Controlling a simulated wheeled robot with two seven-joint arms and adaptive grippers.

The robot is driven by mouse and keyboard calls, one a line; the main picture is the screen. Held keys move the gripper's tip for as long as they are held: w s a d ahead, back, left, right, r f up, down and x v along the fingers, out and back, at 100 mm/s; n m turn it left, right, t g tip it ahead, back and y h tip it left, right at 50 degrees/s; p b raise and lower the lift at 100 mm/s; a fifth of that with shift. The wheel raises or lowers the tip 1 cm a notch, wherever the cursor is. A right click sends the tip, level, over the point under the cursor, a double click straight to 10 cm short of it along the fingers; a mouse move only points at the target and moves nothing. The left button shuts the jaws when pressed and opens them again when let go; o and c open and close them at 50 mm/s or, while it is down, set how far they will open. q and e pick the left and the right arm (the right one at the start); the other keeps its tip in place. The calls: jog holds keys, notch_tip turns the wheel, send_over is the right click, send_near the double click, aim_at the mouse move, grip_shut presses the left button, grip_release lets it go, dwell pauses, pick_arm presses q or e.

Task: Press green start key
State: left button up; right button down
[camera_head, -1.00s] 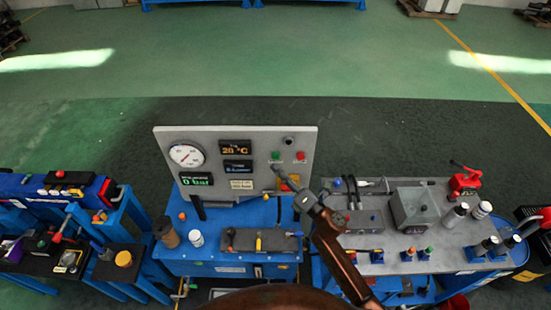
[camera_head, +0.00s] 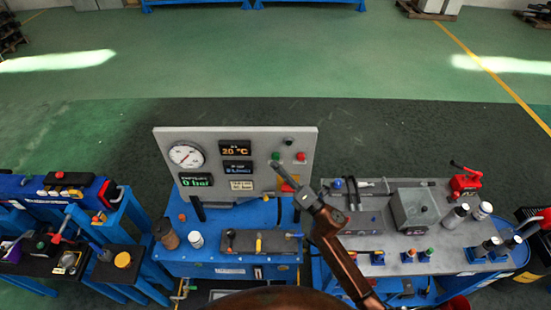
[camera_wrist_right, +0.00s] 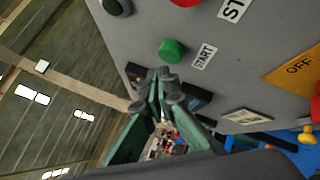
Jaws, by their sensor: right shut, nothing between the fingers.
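The green start key (camera_head: 276,156) is on the grey upright panel (camera_head: 222,140). In the right wrist view the green key (camera_wrist_right: 172,50) sticks out beside a START label (camera_wrist_right: 204,56). My right gripper (camera_head: 279,169) is in front of the panel, with its tips just below the green key. In the wrist view my right gripper (camera_wrist_right: 166,78) is shut and empty, its tips close to the key's lower edge in the picture. A small gap shows between tips and key; I cannot tell the depth. My left gripper is not in view.
A red key (camera_head: 300,156) sits right of the green one, with a dark knob (camera_head: 289,141) above. A yellow OFF plate (camera_wrist_right: 296,70) is nearby. The gauge (camera_head: 186,156) and displays fill the panel's left. A blue bench (camera_head: 210,255) stands below it.

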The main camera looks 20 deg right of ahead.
jog(key=shift+w, duration=0.15)
dwell(0.6)
jog(key=shift+w+d, duration=0.15)
jog(key=shift+w, duration=0.1)
jog(key=shift+w+d+b, duration=0.15)
jog(key=shift+w+b, duration=0.25)
jog(key=shift+w, duration=0.1)
dwell(0.8)
jog(key=shift+s, duration=0.2)
jog(key=shift+s+a, duration=0.25)
jog(key=shift+s, duration=0.5)
jog(key=s, duration=0.2)
jog(key=s+a, duration=0.1)
jog(key=s, duration=0.1)
jog(key=shift+s+a+p, duration=0.2)
jog(key=shift+s+p, duration=0.15)
jog(key=shift+s, duration=0.05)
jog(key=shift+d, duration=0.1)
dwell(0.6)
